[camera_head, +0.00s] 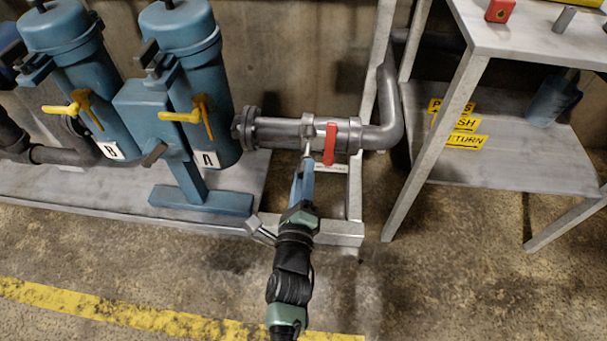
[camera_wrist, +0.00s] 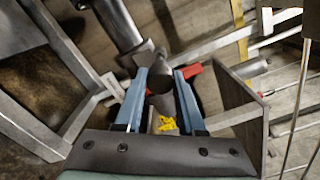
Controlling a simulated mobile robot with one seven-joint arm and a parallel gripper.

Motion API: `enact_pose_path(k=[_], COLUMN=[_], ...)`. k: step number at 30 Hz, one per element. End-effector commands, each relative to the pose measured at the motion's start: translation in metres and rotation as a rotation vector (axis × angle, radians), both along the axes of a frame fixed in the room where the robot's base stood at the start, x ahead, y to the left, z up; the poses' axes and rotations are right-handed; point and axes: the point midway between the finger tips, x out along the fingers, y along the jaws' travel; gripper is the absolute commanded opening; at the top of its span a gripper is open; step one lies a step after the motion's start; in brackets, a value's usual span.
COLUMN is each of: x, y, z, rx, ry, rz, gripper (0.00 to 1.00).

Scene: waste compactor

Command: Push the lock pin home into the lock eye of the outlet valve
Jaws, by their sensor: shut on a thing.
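The outlet valve (camera_head: 312,131) is a grey body on the horizontal pipe, with a red lever (camera_head: 330,146) hanging straight down at its front. My gripper (camera_head: 304,168) is just below and left of the lever. In the wrist view my gripper (camera_wrist: 160,80) has its two blue fingers closed around a dark grey, round-ended piece, seemingly the lock pin (camera_wrist: 159,84). The red lever (camera_wrist: 193,71) shows behind the fingers. The lock eye is hidden or too small to make out, so I cannot tell how deep the pin sits.
Two blue filter housings (camera_head: 197,90) with yellow levers stand left of the valve. A grey metal table with a lower shelf (camera_head: 515,165) stands to the right. A frame post (camera_head: 355,190) rises close by the valve. The floor in front is open.

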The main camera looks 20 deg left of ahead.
Motion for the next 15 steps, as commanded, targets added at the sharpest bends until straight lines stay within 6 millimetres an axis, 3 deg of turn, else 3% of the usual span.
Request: enact_pose_path(k=[15], x=[0.0099], y=[0.0029], z=[0.0004], rx=[0.0], ry=[-0.001], rz=[0.0], gripper=[0.0])
